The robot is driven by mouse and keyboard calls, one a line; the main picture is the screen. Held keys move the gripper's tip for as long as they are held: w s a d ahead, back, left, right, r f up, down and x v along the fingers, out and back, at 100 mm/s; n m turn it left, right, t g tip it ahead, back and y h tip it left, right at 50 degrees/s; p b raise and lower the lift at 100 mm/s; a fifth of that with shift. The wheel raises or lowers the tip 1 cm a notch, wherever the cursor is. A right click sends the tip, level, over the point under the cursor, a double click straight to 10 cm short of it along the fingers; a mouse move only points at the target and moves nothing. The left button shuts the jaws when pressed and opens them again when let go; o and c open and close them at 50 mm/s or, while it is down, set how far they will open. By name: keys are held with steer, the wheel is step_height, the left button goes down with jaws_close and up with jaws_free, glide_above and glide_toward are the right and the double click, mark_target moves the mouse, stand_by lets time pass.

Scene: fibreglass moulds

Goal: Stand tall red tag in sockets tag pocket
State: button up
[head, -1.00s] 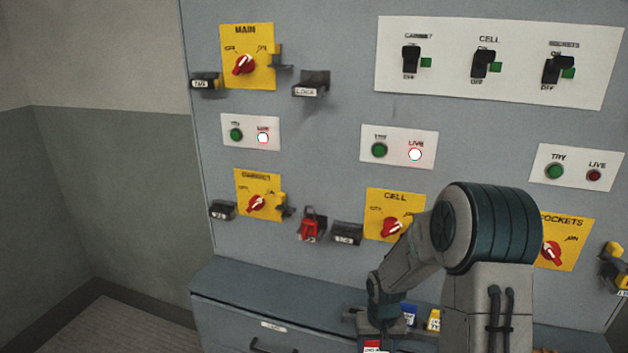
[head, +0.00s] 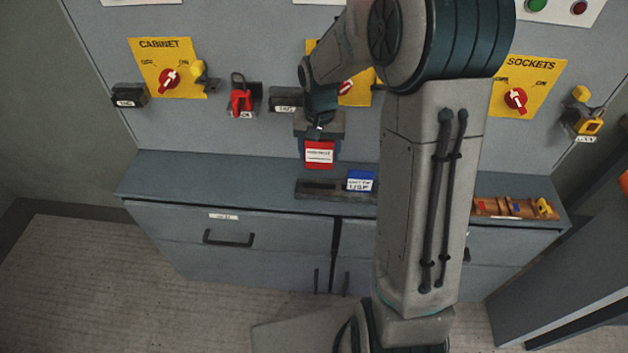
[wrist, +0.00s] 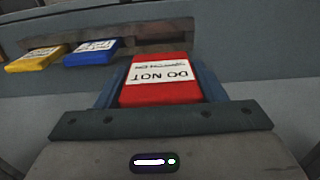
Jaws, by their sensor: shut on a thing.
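The tall red tag (head: 319,155) with a white label is in my gripper (head: 320,146). It also shows in the wrist view (wrist: 155,94) between the two fingers, with its label reading "DO NOT". The tag hangs below the gripper in the head view, above the cabinet ledge and apart from the dark tag rack (head: 318,189). The yellow SOCKETS plate (head: 525,85) with its red rotary switch is on the wall panel at right. The sockets tag pocket is not visible; my arm covers the wall just left of that plate.
The rack holds a blue tag (head: 360,181); a yellow tag (wrist: 36,58) shows beside it in the wrist view. Black pockets sit left of the CABINET (head: 129,97) and CELL (head: 285,100) plates. A red padlock (head: 241,98) hangs between them. A brown tray (head: 490,208) lies on the ledge.

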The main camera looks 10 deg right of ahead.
mark_target(319, 168)
steer(key=shift+d+r, duration=0.1)
steer(key=shift+r, duration=0.05)
step_height(319, 168, down, 10)
steer(key=shift+r, duration=0.15)
stand_by(0.5)
steer(key=shift+f+b, duration=0.2)
steer(key=shift+b, duration=0.1)
steer(key=o, duration=1)
steer(key=shift+c, duration=0.2)
